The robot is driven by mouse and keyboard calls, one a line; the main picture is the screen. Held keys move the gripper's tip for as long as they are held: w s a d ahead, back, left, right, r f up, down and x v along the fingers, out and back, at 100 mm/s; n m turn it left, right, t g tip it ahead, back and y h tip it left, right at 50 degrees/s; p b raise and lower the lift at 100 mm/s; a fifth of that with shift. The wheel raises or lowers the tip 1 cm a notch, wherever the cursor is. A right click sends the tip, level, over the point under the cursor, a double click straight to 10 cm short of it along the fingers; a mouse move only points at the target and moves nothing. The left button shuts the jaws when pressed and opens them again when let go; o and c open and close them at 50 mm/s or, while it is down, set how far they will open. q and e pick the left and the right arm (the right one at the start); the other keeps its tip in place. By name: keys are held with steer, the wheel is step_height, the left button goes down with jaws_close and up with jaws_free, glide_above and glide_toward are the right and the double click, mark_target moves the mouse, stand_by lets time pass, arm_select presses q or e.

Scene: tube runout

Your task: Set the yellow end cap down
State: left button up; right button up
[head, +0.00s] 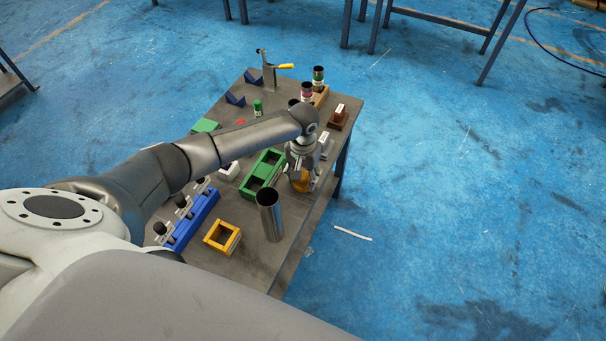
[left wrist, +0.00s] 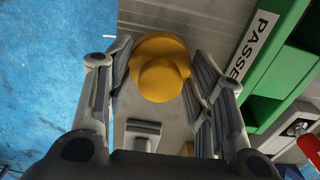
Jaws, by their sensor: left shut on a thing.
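The yellow end cap (left wrist: 161,68) is round with a raised knob, and it sits between the fingers of my left gripper (left wrist: 163,90) in the left wrist view. The left gripper is shut on it. In the head view the left gripper (head: 302,172) is over the right edge of the grey table, with the yellow cap (head: 300,181) low under it. I cannot tell whether the cap touches the table top. My right gripper is not in view.
A green tray (head: 262,172), lettered "PASSE" in the left wrist view, lies beside the gripper. A metal tube (head: 270,214) stands upright nearer me, by a yellow square frame (head: 222,237) and a blue rack (head: 191,222). Blue floor lies beyond the table's right edge.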

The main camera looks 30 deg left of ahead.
arm_select(q)
steer(key=shift+f, duration=0.6)
steer(key=o, duration=1.1)
steer(key=o, duration=0.6)
steer(key=shift+r, duration=0.1)
